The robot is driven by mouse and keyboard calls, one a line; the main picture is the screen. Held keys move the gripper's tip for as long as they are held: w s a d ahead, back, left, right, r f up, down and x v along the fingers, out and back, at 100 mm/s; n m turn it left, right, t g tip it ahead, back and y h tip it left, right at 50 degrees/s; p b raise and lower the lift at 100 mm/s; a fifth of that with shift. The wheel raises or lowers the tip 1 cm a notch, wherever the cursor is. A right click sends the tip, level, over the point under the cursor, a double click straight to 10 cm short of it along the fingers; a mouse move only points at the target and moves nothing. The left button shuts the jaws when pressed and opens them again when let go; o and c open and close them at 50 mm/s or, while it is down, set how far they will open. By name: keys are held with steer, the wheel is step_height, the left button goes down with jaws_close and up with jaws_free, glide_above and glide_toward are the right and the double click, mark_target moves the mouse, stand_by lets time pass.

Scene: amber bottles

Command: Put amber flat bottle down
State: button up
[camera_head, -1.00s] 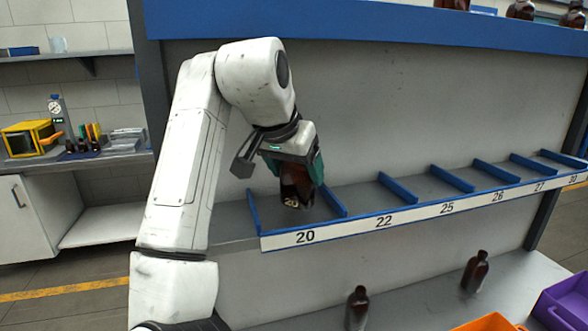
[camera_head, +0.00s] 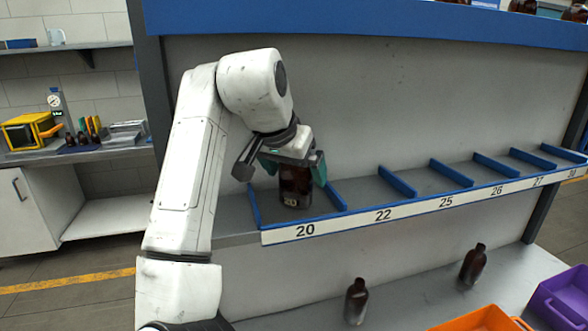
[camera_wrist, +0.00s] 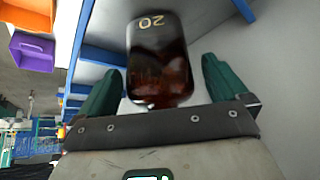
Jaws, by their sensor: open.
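The amber flat bottle (camera_head: 294,187), marked 20, stands upright in the shelf bay (camera_head: 304,229) labelled 20, between blue dividers. My gripper (camera_head: 293,172) is above and around its upper part. In the wrist view the bottle (camera_wrist: 158,62) lies between the two green fingers of my gripper (camera_wrist: 163,85), with a gap on each side. The fingers are open. The bottle's neck is hidden behind the gripper.
Blue dividers (camera_head: 397,181) split the shelf into several empty bays to the right. Two amber bottles (camera_head: 356,301) (camera_head: 473,265) stand on the lower surface, near an orange bin (camera_head: 485,320) and a purple bin (camera_head: 562,304).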

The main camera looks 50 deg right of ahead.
steer(key=shift+r, duration=0.3)
steer(key=s+a+r+p, duration=0.2)
steer(key=s+a+p, duration=0.1)
steer(key=a, duration=1)
steer(key=shift+a+r, duration=0.15)
steer(key=shift+a, duration=0.05)
